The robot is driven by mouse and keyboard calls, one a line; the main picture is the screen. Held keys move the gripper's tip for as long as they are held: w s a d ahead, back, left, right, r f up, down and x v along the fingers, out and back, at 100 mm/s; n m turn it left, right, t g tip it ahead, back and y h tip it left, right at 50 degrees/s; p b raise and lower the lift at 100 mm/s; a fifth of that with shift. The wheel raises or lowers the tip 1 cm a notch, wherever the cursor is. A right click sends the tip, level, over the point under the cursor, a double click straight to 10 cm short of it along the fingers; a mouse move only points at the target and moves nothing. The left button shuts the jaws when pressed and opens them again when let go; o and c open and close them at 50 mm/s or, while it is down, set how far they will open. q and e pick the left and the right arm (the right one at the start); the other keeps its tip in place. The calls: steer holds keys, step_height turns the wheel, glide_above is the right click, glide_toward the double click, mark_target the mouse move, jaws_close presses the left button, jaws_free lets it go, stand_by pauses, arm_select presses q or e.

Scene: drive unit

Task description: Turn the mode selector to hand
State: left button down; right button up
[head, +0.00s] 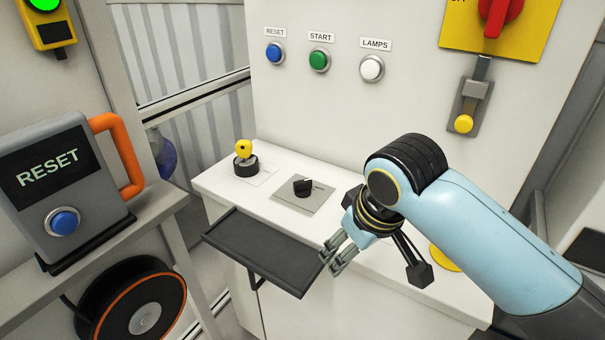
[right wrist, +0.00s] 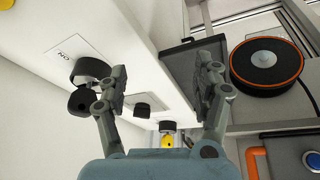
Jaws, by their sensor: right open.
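The mode selector (head: 303,187) is a black knob on a grey plate (head: 290,203) on the white console ledge. Its pointer position is too small to read. In the right wrist view the selector (right wrist: 143,110) appears between the fingers but well apart from them. My right gripper (head: 331,262) is open and empty, beside the console's front edge and right of the dark shelf, nearer to me than the selector. It also shows in the right wrist view (right wrist: 165,72). My left gripper is not in view.
A yellow-topped control (head: 243,148) stands left of the selector. A dark shelf (head: 262,250) juts out in front of the ledge. RESET, START and LAMPS buttons (head: 319,60) are on the wall panel. A grey RESET box (head: 60,165) with an orange handle stands at left.

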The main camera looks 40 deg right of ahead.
steer(key=shift+m, duration=0.5)
steer(key=w, duration=0.2)
steer(key=w+d+r, duration=0.1)
steer(key=w, duration=0.2)
steer(key=w+d, duration=0.1)
steer(key=w, duration=0.2)
steer(key=shift+w+r, duration=0.15)
steer(key=shift+r, duration=0.05)
steer(key=m, duration=0.1)
glide_toward(303, 182)
steer(key=shift+t, duration=0.3)
steer(key=x, duration=0.9)
steer(key=shift+f+p, duration=0.3)
steer(key=shift+f, duration=0.15)
steer(key=c, duration=1.2)
steer(key=shift+o, duration=0.2)
